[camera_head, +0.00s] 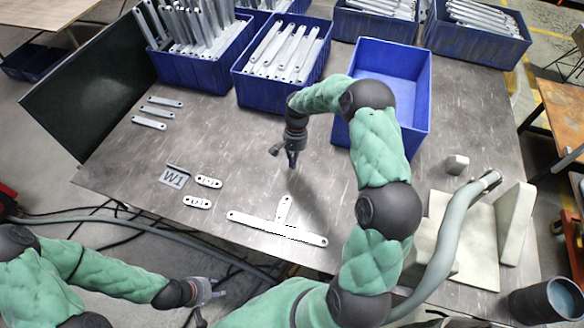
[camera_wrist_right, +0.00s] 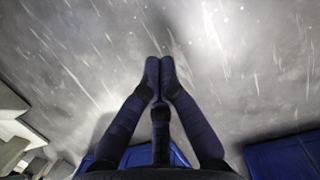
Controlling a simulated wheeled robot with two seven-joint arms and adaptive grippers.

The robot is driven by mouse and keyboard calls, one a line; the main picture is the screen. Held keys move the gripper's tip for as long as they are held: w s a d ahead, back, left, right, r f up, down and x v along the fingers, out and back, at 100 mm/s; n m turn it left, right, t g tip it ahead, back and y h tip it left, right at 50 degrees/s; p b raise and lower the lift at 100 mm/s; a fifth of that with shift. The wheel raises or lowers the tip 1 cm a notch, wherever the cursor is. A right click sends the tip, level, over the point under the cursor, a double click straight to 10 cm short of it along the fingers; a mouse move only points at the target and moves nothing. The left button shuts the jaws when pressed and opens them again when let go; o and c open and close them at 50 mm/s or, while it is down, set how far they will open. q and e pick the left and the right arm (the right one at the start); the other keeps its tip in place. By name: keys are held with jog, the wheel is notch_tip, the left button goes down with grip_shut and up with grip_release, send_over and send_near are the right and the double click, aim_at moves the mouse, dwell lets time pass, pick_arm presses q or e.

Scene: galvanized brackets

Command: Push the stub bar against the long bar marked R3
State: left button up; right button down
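A pale long bar (camera_head: 305,236) with holes lies on the grey table near its front edge. I cannot read any R3 mark on it. A short pale stub bar (camera_head: 284,208) lies roughly crosswise behind its middle, its near end at or very close to the long bar; I cannot tell whether they touch. My right gripper (camera_head: 292,163) points down above the table, behind the stub bar and apart from it. In the right wrist view its fingertips (camera_wrist_right: 159,72) are together with nothing between them. My left gripper (camera_head: 218,289) is low, off the table's front edge; its fingers are too small to judge.
A plate marked W1 (camera_head: 174,177) and two short bars (camera_head: 208,181) (camera_head: 197,201) lie to the left. Several bars (camera_head: 149,123) lie further back. An empty blue bin (camera_head: 416,118) and filled bins (camera_head: 238,70) stand behind. A pale fixture (camera_head: 470,240) and hose are on the right.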

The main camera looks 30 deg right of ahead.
aim_at(287, 197)
jog(key=b+x, duration=0.2)
jog(key=x, duration=0.6)
jog(key=shift+f, duration=0.15)
jog(key=shift+s+a+b, duration=0.4)
jog(key=shift+s+a, duration=0.7)
jog(key=shift+a, duration=0.05)
jog(key=shift+s+a, duration=0.3)
jog(key=shift+s+a+p, duration=0.35)
jog(key=shift+s+a, duration=0.15)
jog(key=shift+a, duration=0.05)
jog(key=shift+s+a, duration=0.25)
jog(key=shift+w+d, duration=0.1)
jog(key=v, duration=1.2)
